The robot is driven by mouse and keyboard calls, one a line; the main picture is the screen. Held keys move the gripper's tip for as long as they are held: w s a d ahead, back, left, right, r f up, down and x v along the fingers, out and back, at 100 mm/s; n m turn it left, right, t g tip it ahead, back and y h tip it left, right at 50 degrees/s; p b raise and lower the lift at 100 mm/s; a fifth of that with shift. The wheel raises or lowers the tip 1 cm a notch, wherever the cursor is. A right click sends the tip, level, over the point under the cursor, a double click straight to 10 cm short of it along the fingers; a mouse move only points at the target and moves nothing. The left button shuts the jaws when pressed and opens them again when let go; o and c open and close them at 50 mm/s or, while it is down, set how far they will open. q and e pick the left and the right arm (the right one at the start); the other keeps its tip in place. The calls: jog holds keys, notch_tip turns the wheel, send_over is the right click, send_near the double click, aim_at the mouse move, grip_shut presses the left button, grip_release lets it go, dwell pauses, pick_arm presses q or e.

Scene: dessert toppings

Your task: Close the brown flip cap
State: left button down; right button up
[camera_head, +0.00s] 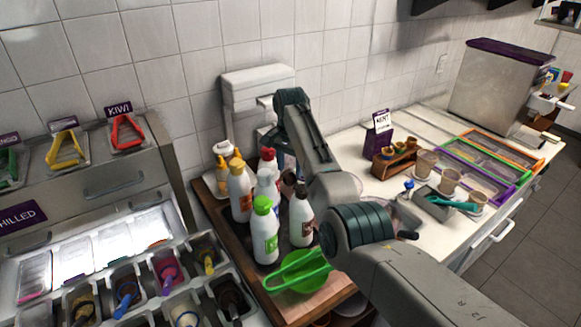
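A white squeeze bottle with a brown label (301,220) stands upright on the wooden tray (332,302). Its dark brown cap (300,190) is small, and I cannot tell whether its lid is up or down. Another brownish shape (288,178) shows just behind it, partly hidden. My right arm reaches over from the lower right, and its forearm slopes up above the bottles. My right gripper (287,160) hangs behind the forearm near the bottle tops. Its fingers are mostly hidden, so I cannot see whether it is open or touching anything. My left gripper is not in view.
Bottles with green (265,230), red (268,178) and yellow caps (240,195) crowd the tray beside the brown-capped one. A green strainer (300,275) lies in front. A topping station (130,275) stands left. Cups (425,165) and a sign (380,135) stand on the right counter.

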aim_at(293, 180)
jog(key=shift+s+d+f+g, duration=0.1)
jog(key=shift+s+f+g, duration=0.05)
jog(key=shift+f, duration=0.35)
jog(key=shift+s+d+f+g, duration=0.1)
jog(key=shift+f+g, duration=0.05)
jog(key=shift+f, duration=0.35)
jog(key=shift+w+f, duration=0.1)
jog(key=shift+w, duration=0.1)
jog(key=c, duration=0.4)
jog(key=shift+w+d, duration=0.1)
jog(key=shift+w, duration=0.15)
grip_shut()
jog(key=shift+s, duration=0.1)
jog(key=shift+y, duration=0.3)
jog(key=shift+s+d+r+t+y, duration=0.1)
jog(key=shift+d+r+t+y, duration=0.2)
jog(key=shift+t+y, duration=0.35)
jog(key=shift+s+d+f+t+y, duration=0.15)
jog(key=shift+d+t+y, duration=0.25)
jog(key=shift+y, duration=0.3)
jog(key=shift+s+d+r+t+y, duration=0.1)
jog(key=shift+s+d+t+y, duration=0.1)
jog(key=shift+t+y, duration=0.4)
jog(key=shift+s+d+f+t+y, duration=0.15)
jog(key=shift+d+t+y, duration=0.15)
jog(key=shift+y, duration=0.45)
